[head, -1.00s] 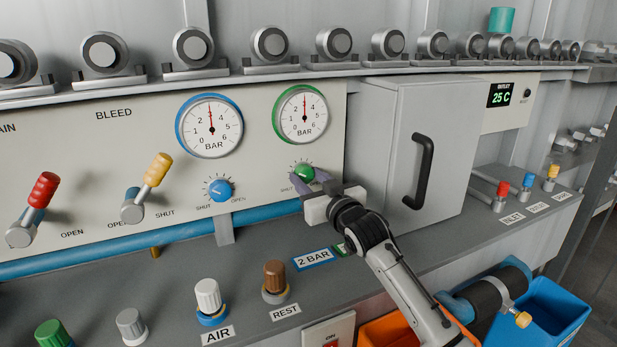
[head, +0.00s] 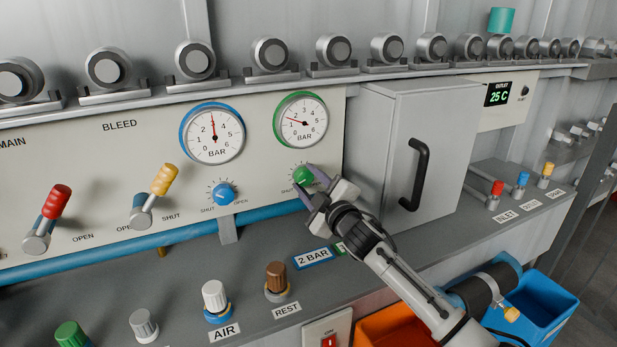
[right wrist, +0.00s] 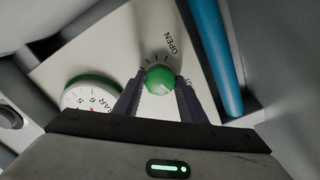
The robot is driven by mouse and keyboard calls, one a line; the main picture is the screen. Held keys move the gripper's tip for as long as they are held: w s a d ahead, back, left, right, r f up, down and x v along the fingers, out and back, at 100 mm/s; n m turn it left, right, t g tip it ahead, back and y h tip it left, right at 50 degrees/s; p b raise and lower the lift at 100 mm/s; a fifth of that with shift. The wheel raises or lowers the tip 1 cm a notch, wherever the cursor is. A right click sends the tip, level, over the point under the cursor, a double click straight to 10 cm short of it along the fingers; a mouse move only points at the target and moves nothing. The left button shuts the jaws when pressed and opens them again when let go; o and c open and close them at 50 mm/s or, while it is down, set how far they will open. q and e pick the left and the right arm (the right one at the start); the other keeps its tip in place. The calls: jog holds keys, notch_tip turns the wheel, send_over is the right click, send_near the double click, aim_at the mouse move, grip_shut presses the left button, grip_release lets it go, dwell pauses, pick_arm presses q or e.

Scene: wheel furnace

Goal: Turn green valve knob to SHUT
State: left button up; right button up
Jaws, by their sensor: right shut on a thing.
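The green valve knob (head: 302,175) sits on the cream panel below the green-rimmed gauge (head: 300,119). My right gripper (head: 309,182) is at the knob, its fingers on either side of it. The right wrist view shows the green knob (right wrist: 159,80) held between the two dark fingertips, with the word OPEN on the panel beyond it. The green-rimmed gauge's red needle points up and left, between 1 and 3. My left gripper is not in view.
A blue knob (head: 224,194) with SHUT and OPEN marks is left of the green one. A grey cabinet (head: 413,150) with a black handle stands close on the right. A blue pipe (head: 180,237) runs below the panel. Knobs and labels stand on the ledge below.

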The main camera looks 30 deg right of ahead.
jog(key=n+p, duration=0.1)
jog(key=n, duration=0.3)
jog(key=shift+n, duration=0.4)
dwell(0.4)
jog(key=o, duration=1)
jog(key=s, duration=1)
jog(key=shift+s+a, duration=0.2)
jog(key=shift+a, duration=0.1)
